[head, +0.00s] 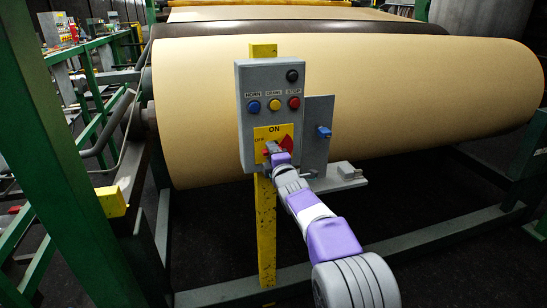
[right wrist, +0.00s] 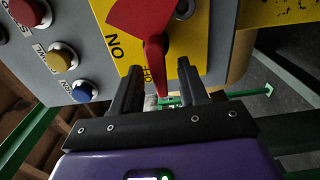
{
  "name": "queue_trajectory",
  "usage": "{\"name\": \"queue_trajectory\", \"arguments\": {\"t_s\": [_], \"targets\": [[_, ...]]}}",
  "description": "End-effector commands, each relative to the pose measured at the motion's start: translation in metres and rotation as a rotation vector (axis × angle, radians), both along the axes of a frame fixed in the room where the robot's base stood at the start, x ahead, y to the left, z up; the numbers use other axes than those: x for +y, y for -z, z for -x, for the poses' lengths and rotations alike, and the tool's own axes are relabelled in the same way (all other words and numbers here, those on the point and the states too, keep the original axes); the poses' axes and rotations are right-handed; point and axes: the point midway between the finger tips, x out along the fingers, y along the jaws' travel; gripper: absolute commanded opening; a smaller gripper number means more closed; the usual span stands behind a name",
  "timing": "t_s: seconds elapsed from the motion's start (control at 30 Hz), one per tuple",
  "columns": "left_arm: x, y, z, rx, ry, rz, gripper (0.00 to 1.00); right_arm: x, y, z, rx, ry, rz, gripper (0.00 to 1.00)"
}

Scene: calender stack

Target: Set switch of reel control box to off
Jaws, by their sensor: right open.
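The grey reel control box (head: 244,105) stands on a yellow post in the middle of the head view. Its yellow plate, lettered ON at the top and OFF at the left, carries a red rotary switch (head: 287,142), partly hidden by my right gripper (head: 271,150). In the right wrist view the red switch handle (right wrist: 154,58) points to the plate's OFF side, beside that lettering. My right gripper (right wrist: 159,70) is open, with one finger on each side of the handle. I cannot tell whether either finger touches it. My left gripper is not in view.
Above the switch are blue (head: 253,106), yellow (head: 274,104) and red (head: 293,102) buttons, and a black knob (head: 292,75). A blue part (head: 323,131) sits on the side plate. A large paper roll (head: 420,90) lies behind the box. A green frame post (head: 62,150) stands at left.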

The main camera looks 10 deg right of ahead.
Motion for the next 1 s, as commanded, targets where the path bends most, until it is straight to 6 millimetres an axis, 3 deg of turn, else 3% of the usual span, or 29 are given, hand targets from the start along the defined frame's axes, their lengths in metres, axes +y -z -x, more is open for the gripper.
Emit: {"name": "queue_trajectory", "arguments": {"t_s": [0.6,1.0], "targets": [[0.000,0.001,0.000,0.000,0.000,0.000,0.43,-0.002,-0.001,0.069,-0.002,-0.002,-0.001,0.43],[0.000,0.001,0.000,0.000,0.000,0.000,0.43,-0.003,-0.001,0.074,-0.002,0.000,0.000,0.43]]}}
